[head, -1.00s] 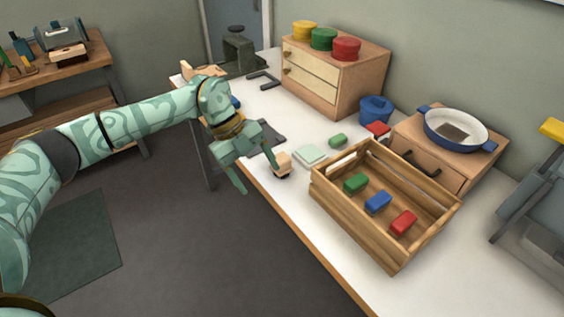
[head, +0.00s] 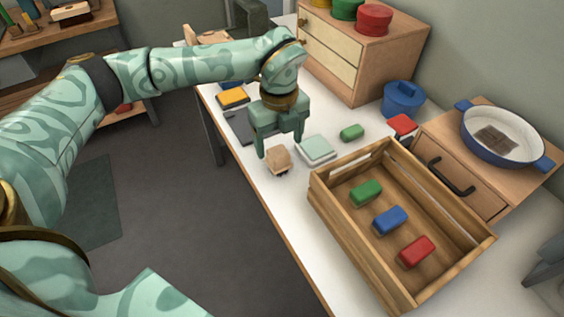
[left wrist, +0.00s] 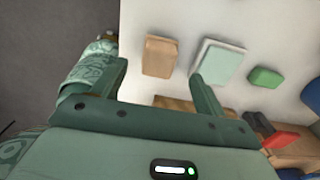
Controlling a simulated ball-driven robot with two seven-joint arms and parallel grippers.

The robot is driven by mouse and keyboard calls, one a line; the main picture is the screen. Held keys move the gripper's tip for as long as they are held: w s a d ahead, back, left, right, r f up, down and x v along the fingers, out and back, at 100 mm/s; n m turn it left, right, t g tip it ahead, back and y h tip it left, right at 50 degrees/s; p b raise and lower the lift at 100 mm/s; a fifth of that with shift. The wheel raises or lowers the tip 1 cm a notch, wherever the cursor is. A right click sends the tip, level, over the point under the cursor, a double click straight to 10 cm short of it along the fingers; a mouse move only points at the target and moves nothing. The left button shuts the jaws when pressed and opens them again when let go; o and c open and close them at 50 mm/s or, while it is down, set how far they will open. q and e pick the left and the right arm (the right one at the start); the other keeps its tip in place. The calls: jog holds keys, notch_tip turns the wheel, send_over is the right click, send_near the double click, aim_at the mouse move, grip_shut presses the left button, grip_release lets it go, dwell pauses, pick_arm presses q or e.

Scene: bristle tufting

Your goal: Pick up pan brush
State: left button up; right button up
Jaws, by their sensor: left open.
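The pan brush looks to be the small wooden block (head: 278,161) with dark bristles at its underside, near the front edge of the white table. It also shows in the left wrist view as a plain tan block (left wrist: 160,56). My left gripper (head: 280,148) is open, pointing down just above and behind the block. In the left wrist view the block lies ahead of the gap between the open fingers (left wrist: 159,71), apart from both. The right fingertip is close to a mint pad (left wrist: 221,62). My right gripper is not in view.
The mint pad (head: 316,149) and a green block (head: 352,132) lie right of the brush. A wooden crate (head: 340,232) holds green, blue and red blocks. A blue-rimmed pan (head: 512,146) with a brown patch sits on a drawer box. A blue pot (head: 403,101) stands behind.

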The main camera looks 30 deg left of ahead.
aim_at(278, 152)
pick_arm(q)
jog(key=shift+s+f, duration=0.15)
jog(key=shift+f, duration=0.45)
jog(key=f+b, duration=0.1)
jog(key=f, duration=0.1)
jog(key=f+b, duration=0.2)
jog(key=f, duration=0.1)
jog(key=shift+w+a+f, duration=0.15)
jog(key=shift+w, duration=0.05)
jog(key=shift+r, duration=0.2)
pick_arm(e)
notch_tip(278, 152, down, 3)
jog(key=shift+s+d+r, duration=0.1)
jog(key=shift+s, duration=0.05)
pick_arm(q)
jog(key=shift+s, duration=0.1)
jog(key=c, duration=1.1)
